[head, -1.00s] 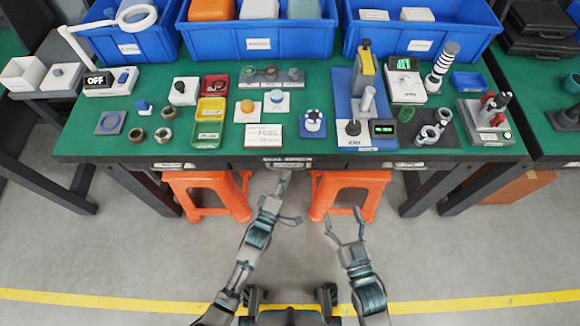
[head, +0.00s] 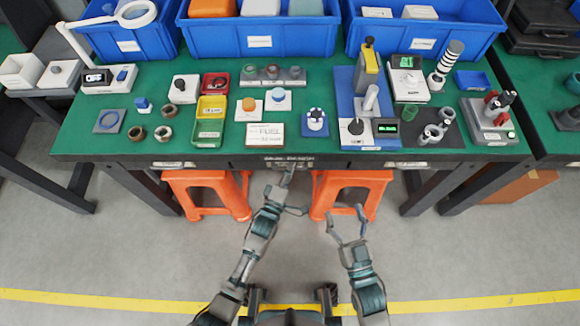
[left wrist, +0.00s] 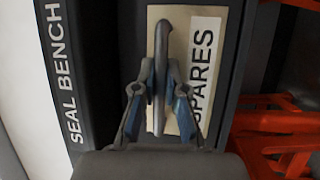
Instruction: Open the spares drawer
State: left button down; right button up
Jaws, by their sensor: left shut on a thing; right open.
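My left gripper (left wrist: 158,95) is shut on this handle, with a finger on each side. In the head view my left gripper (head: 288,178) reaches the bench's front edge, and it partly hides the handle. No clear gap shows at the drawer front. My right gripper (head: 347,228) is open and empty, low in front of the bench.
Two orange stools (head: 207,192) (head: 350,190) stand under the bench, on either side of my left gripper. The green bench top (head: 345,150) holds blue bins (head: 260,42) and several small parts and instruments. The floor in front is clear.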

pick_arm(q)
jog(key=shift+s+a+f, duration=0.1)
jog(key=shift+s+a, duration=0.05)
jog(key=shift+a, duration=0.25)
pick_arm(e)
jog(key=s+d+f+g+h+p, duration=0.25)
jog(key=s+f+g+p, duration=0.25)
jog(key=f+g, duration=0.45)
pick_arm(q)
jog(key=s+p, duration=0.3)
jog(key=s, duration=2)
jog(key=shift+s+f, duration=0.15)
jog(key=shift+s, duration=0.05)
jog(key=c, duration=1.4)
grip_release()
jog(key=shift+a, duration=0.1)
jog(key=shift+o, duration=1)
jog(key=shift+a, duration=0.1)
jog(key=v, duration=1.2)
pick_arm(e)
jog(key=s+d+f+g+h, duration=0.1)
jog(key=s+d+f+g, duration=0.1)
jog(key=s, duration=0.4)
jog(key=s+d+f+g+h, duration=0.1)
jog(key=s+d+f+g, duration=0.1)
jog(key=s+g, duration=0.3)
jog(key=shift+s+d+f, duration=0.15)
jog(key=shift+s+f, duration=0.05)
jog(key=shift+s, duration=0.5)
